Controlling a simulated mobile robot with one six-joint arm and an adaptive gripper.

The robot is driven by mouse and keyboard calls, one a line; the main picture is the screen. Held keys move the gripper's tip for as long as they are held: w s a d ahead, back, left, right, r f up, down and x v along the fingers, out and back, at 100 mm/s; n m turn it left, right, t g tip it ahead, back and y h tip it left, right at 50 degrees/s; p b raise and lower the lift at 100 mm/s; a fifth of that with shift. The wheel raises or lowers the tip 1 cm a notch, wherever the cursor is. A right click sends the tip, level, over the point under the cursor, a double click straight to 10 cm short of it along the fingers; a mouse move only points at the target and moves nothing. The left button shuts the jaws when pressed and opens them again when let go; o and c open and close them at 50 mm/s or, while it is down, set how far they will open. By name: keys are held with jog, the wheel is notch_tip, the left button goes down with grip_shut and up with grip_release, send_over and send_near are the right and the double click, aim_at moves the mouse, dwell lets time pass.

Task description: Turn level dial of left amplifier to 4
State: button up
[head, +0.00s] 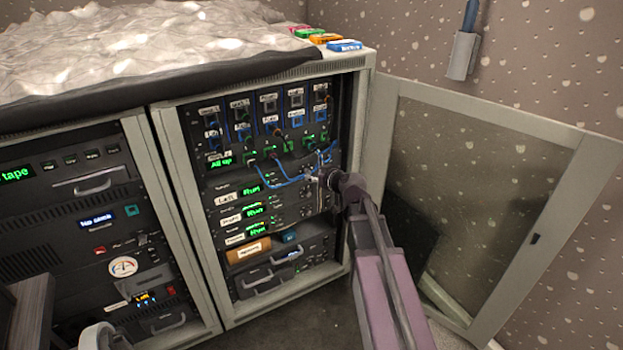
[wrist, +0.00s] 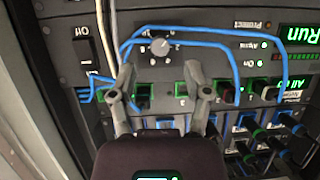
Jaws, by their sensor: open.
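The left amplifier (head: 227,198) is a dark rack unit labelled "Left" with a green "Run" display; the "Run" display (wrist: 300,36) of a unit also shows in the wrist view. A round grey level dial (wrist: 160,46) is on that panel in the wrist view, with small marks around it; I cannot read its setting. My gripper (wrist: 160,69) is open, its two fingers apart, on the left and right below the dial in the picture. Nothing is between the fingertips. In the head view my gripper (head: 325,178) is at the rack's right side and hides part of the amplifier front.
Blue cables (wrist: 205,29) loop around the dial and past the fingers. An Off switch (wrist: 86,52) is left of the dial. Green-lit connectors sit below. More amplifiers (head: 231,222) are beneath. An open glass cabinet door (head: 480,170) stands right of my arm.

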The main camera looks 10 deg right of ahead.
aim_at(309, 173)
jog(key=shift+b+x, duration=0.4)
jog(key=shift+x, duration=1.25)
grip_shut()
